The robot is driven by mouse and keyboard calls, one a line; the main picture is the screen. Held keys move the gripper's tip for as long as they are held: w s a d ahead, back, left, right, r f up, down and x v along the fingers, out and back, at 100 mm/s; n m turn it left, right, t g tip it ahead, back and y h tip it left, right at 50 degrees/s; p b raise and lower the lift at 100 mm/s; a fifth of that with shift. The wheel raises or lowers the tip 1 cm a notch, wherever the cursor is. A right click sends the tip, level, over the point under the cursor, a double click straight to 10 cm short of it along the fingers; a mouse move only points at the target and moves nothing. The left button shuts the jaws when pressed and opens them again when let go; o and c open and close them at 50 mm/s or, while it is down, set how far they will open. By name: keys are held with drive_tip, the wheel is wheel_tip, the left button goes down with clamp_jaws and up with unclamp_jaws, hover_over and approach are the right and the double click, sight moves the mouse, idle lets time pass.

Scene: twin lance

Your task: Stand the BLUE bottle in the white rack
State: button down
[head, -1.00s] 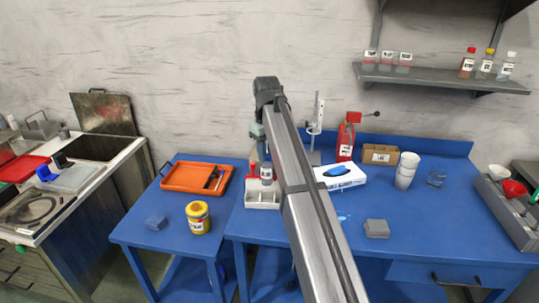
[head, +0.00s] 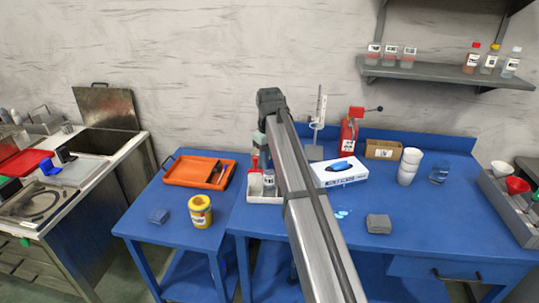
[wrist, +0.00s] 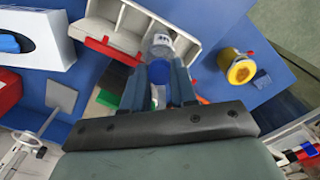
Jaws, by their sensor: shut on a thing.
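The blue-capped bottle (wrist: 160,48), clear with a white label, stands between the fingers of my gripper (wrist: 167,88). Its blue cap (wrist: 158,74) is nearest the wrist camera. The gripper is shut on it. The white rack (wrist: 196,17) has open compartments, and the bottle's lower part overlaps it. In the head view the bottle (head: 269,178) looks upright at the right part of the rack (head: 264,199). The rack's front wall hides the bottle's base, so I cannot tell whether it touches the floor of a compartment. My arm partly covers this area.
An orange tray (head: 190,171) and a yellow jar (head: 200,211) are to the left. A white box with a blue item (head: 340,176) is to the right, with a grey block (head: 378,224) nearer. A red object (head: 254,163) is close beside the rack.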

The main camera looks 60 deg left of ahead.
drive_tip(key=shift+f, duration=1.85)
drive_tip(key=c, duration=0.8)
unclamp_jaws()
wheel_tip(320, 180, up, 14)
drive_tip(key=shift+f, duration=0.1)
